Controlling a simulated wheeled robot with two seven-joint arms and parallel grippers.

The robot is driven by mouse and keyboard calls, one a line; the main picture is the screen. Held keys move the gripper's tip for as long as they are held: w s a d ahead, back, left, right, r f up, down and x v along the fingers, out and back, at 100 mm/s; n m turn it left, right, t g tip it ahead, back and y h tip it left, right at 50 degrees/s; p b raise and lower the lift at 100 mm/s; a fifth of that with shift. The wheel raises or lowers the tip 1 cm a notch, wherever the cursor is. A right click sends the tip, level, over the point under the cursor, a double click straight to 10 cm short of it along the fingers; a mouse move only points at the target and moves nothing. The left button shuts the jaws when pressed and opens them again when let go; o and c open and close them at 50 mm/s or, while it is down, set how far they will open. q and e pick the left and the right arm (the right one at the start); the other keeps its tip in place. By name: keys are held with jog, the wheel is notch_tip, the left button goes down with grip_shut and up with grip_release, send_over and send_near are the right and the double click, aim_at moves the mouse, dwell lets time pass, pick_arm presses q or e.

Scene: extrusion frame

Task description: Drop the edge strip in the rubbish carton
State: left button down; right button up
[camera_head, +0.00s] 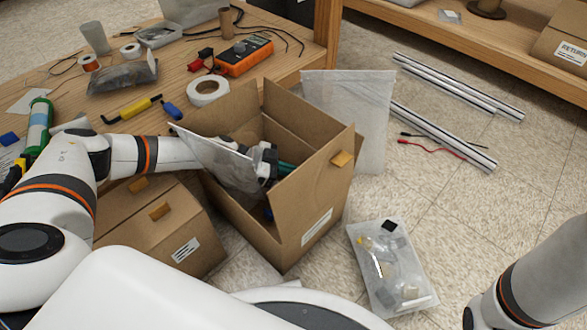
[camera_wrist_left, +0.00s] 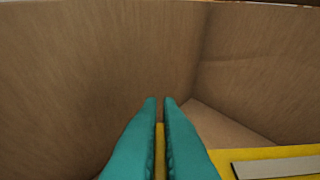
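The open brown carton (camera_head: 318,205) stands on the floor in the middle of the head view. My left gripper (camera_head: 280,172) reaches down into it, partly hidden by a flap and a translucent bag (camera_head: 215,155). In the left wrist view its teal fingers (camera_wrist_left: 160,104) are close together with a narrow gap, among the carton's walls (camera_wrist_left: 250,60). A yellow thing (camera_wrist_left: 221,156) with a grey bar (camera_wrist_left: 280,167) shows below and between the fingers. I cannot tell whether it is gripped or lies underneath, nor whether it is the edge strip. My right gripper is out of view.
A closed carton (camera_head: 160,235) stands left of the open one. A clear bag of parts (camera_head: 390,265) lies on the floor to the right, with metal profiles (camera_head: 460,85) beyond. The workbench (camera_head: 290,50) holds a multimeter (camera_head: 245,55) and tape (camera_head: 208,91).

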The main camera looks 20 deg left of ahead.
pick_arm(q)
jog(key=c, duration=1.6)
grip_release()
jog(key=shift+f, duration=0.1)
jog(key=shift+r, duration=0.2)
jog(key=p+v, duration=0.1)
jog(key=v, duration=0.1)
jog(key=p+v, duration=0.2)
jog(key=v, duration=0.1)
jog(key=p+v, duration=0.2)
jog(key=v, duration=0.1)
jog(key=shift+w+d+r, duration=0.1)
jog(key=shift+d+r, duration=0.05)
jog(key=shift+r, duration=0.15)
